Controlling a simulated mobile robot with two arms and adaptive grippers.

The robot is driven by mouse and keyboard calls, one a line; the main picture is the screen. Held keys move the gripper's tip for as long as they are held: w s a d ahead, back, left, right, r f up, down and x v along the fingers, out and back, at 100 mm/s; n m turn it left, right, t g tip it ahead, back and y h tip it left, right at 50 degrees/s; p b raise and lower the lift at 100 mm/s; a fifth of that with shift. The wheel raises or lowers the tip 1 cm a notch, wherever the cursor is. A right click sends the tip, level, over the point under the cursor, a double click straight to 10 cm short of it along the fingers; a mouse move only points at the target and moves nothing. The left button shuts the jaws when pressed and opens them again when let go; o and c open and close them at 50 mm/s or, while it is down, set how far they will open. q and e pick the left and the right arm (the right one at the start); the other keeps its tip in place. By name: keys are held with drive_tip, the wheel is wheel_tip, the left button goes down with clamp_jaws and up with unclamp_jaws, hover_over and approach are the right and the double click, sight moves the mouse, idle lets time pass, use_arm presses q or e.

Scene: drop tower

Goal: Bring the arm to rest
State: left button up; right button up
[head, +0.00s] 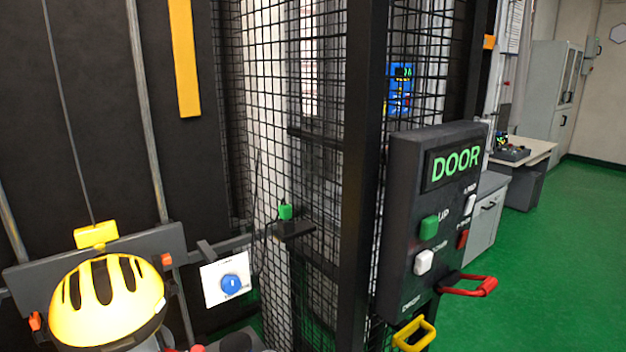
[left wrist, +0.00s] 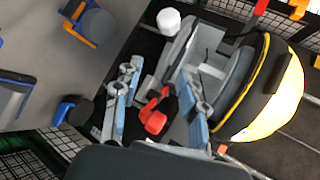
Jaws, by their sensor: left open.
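My left gripper (left wrist: 160,75) shows in the left wrist view as two pale blue-grey fingers standing apart. It is open, with nothing between its fingertips. Behind and between the fingers are red rounded parts (left wrist: 155,121), which I cannot identify. The yellow-and-black helmet-shaped dome (left wrist: 284,95) lies to the right of the fingers, apart from them. In the head view this dome (head: 85,305) is at the lower left, under a dark crossbar (head: 150,245). Neither gripper can be made out in the head view, and my right gripper is not seen.
A black mesh cage (head: 310,130) with a dark post (head: 362,180) stands ahead. A control box marked DOOR (head: 420,215) has buttons and a red handle (head: 470,285). A blue button on a white plate (head: 230,283) sits left of the cage. Green floor (head: 560,240) is open at right.

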use_arm(q)
drive_tip(key=s+f+h, duration=0.3)
drive_tip(key=s+f, duration=0.4)
drive_tip(key=f, duration=0.1)
drive_tip(key=s+d+f+n+h, duration=0.15)
drive_tip(key=s+h, duration=0.35)
drive_tip(key=s, duration=0.5)
drive_tip(key=s+d+r+h, duration=0.1)
drive_tip(key=s+d+h, duration=0.25)
drive_tip(key=s, duration=0.55)
wheel_tip(320, 180, down, 27)
drive_tip(key=s, duration=0.2)
drive_tip(key=s+a+f+g, duration=0.1)
drive_tip(key=s+a+f, duration=0.2)
drive_tip(key=s+f, duration=1.2)
drive_tip(key=shift+s+a+f+m+g, duration=0.2)
drive_tip(key=shift+s+f+m+g, duration=0.15)
drive_tip(key=shift+s, duration=0.3)
drive_tip(key=shift+h, duration=0.25)
